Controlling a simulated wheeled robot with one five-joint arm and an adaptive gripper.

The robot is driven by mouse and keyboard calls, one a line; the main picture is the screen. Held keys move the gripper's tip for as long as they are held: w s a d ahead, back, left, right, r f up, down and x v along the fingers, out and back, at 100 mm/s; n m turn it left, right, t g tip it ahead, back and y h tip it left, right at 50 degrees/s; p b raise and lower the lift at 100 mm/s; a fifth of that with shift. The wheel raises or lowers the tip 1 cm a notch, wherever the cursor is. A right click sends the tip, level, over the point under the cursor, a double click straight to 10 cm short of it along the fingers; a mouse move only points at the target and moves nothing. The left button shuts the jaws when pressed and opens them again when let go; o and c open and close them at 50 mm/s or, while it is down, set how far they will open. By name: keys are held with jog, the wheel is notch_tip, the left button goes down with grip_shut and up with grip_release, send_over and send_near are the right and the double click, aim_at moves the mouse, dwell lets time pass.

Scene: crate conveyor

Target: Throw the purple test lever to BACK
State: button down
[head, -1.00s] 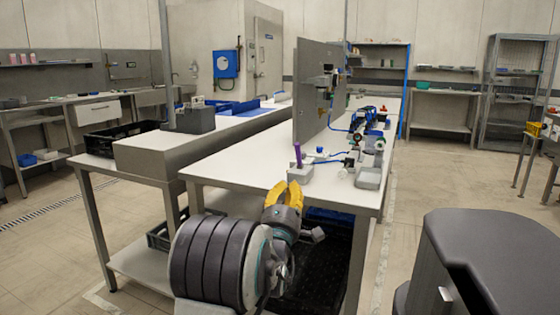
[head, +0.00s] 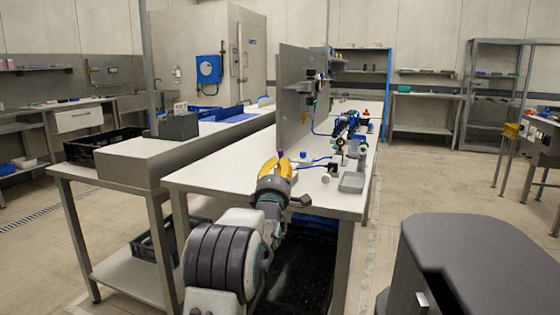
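The purple test lever (head: 281,153) stands near the front end of the white bench. Only its top shows, just above my gripper's fingertips; its lower part and base are hidden behind the gripper. My gripper (head: 278,161) has yellow fingers and reaches over the bench's near edge, right in front of the lever. From this view I cannot tell whether the fingers touch the lever or how far apart they are. The lever's tilt and the BACK marking cannot be made out.
The white bench (head: 225,174) carries a grey block (head: 352,182), small fittings and blue hoses (head: 318,164) right of my gripper. An upright grey panel (head: 295,100) stands behind. A dark grey cabinet (head: 465,245) stands at the right, with open floor beyond it.

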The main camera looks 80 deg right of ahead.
jog(key=shift+x, duration=0.9)
